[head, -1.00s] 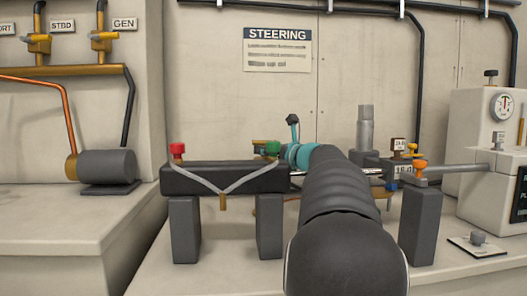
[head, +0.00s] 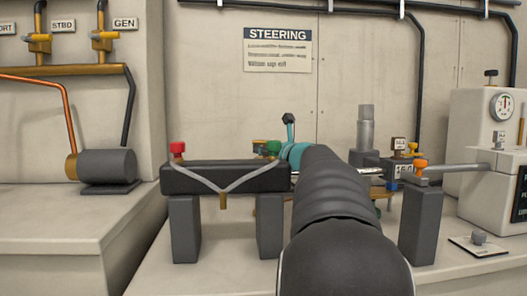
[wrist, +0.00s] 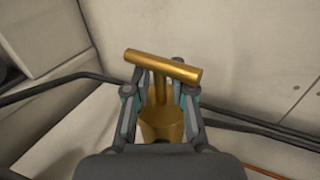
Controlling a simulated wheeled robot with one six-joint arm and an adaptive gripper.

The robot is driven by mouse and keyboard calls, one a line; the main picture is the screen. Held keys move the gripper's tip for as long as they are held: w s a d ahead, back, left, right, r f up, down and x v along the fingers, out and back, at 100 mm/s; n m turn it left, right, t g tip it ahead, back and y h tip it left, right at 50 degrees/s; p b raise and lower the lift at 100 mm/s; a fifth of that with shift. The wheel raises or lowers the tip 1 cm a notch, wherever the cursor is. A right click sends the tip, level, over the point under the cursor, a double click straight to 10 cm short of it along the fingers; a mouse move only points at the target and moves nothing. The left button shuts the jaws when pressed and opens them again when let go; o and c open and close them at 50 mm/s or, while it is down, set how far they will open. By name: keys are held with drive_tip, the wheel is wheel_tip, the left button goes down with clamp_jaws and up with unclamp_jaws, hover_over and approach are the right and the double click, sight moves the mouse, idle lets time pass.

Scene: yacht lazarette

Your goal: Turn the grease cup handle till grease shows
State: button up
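The grease cup (wrist: 162,126) is a brass cylinder with a brass stem and a T-shaped handle (wrist: 163,65) on top. It shows in the wrist view, in the middle of the picture. The T-bar lies crosswise, its right end a little lower than its left. My gripper (wrist: 160,88) has its two fingers one on each side of the stem, just below the bar, with a visible gap between them. I cannot tell whether the fingertips touch the bar. No grease is visible. In the head view my arm hides the cup and most of my gripper.
A dark stand (head: 185,230) with a red knob (head: 177,148) is left of my arm. A dark post (head: 420,225) with an orange knob (head: 421,165) is on the right. A white gauge unit (head: 480,125) stands farther right. A steering notice (head: 277,50) is on the wall.

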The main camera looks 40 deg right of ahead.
idle(0.3)
drive_tip(key=s, duration=0.8)
drive_tip(key=s+a, duration=0.1)
drive_tip(key=s, duration=0.2)
drive_tip(key=shift+s+a, duration=0.1)
drive_tip(key=shift+s, duration=0.3)
